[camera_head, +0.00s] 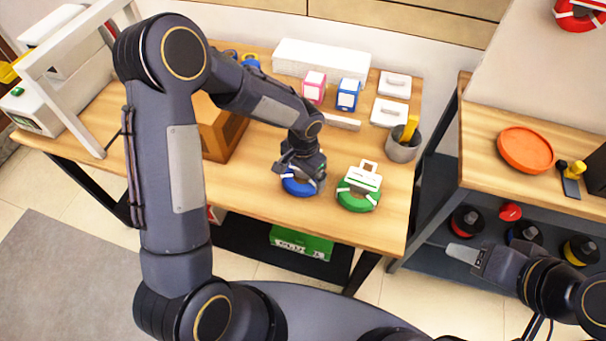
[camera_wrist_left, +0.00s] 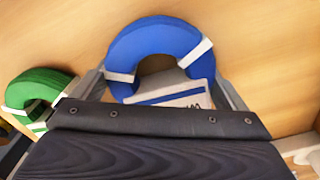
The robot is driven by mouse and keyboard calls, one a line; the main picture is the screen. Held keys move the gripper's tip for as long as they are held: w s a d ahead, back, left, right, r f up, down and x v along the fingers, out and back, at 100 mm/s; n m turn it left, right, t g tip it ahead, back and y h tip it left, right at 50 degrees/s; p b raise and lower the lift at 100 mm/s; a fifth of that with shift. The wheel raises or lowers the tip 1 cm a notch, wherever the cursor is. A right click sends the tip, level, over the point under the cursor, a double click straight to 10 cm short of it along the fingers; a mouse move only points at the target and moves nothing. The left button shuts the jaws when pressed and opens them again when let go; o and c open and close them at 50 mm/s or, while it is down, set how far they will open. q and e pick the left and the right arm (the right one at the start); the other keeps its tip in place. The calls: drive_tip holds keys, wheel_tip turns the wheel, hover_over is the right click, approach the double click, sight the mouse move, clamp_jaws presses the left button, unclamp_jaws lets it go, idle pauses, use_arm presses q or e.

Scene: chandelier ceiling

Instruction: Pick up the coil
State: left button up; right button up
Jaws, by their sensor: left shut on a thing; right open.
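A blue coil (camera_head: 299,187) with white bands lies on the wooden table, under my left gripper (camera_head: 303,172). In the left wrist view the blue coil (camera_wrist_left: 150,42) sits between the two fingers of my left gripper (camera_wrist_left: 165,85), with a white label on its near part. My left gripper is shut on it; the contact at its near side is partly hidden by the gripper body. A green coil (camera_head: 357,199) with a white tag lies just right of it, and shows at the left in the wrist view (camera_wrist_left: 36,90). My right gripper (camera_head: 464,254) is open and empty, away from the table.
Behind the coils stand a pink box (camera_head: 313,87), a blue box (camera_head: 347,95), white boxes (camera_head: 390,112) and a grey cup (camera_head: 403,146). A brown wooden box (camera_head: 222,135) is to the left. A shelf at the right bears an orange dish (camera_head: 526,149).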

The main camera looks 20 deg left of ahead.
use_arm(q)
drive_tip(key=shift+r, duration=0.1)
drive_tip(key=shift+w+r, duration=0.1)
drive_tip(key=shift+r, duration=0.15)
wheel_tip(320, 180, up, 2)
drive_tip(key=shift+r, duration=0.1)
drive_tip(key=d+r, duration=0.2)
drive_tip(key=s+d+r, duration=0.1)
drive_tip(key=d+r, duration=0.1)
drive_tip(key=r, duration=0.1)
drive_tip(key=shift+s+b, duration=0.15)
drive_tip(key=shift+b, duration=0.25)
drive_tip(key=s+d+r+b, duration=0.1)
drive_tip(key=s+d+r, duration=0.2)
drive_tip(key=d, duration=0.6)
wheel_tip(320, 180, up, 2)
drive_tip(key=shift+s+d+r, duration=0.1)
drive_tip(key=shift+s+d, duration=0.05)
drive_tip(key=shift+s, duration=0.05)
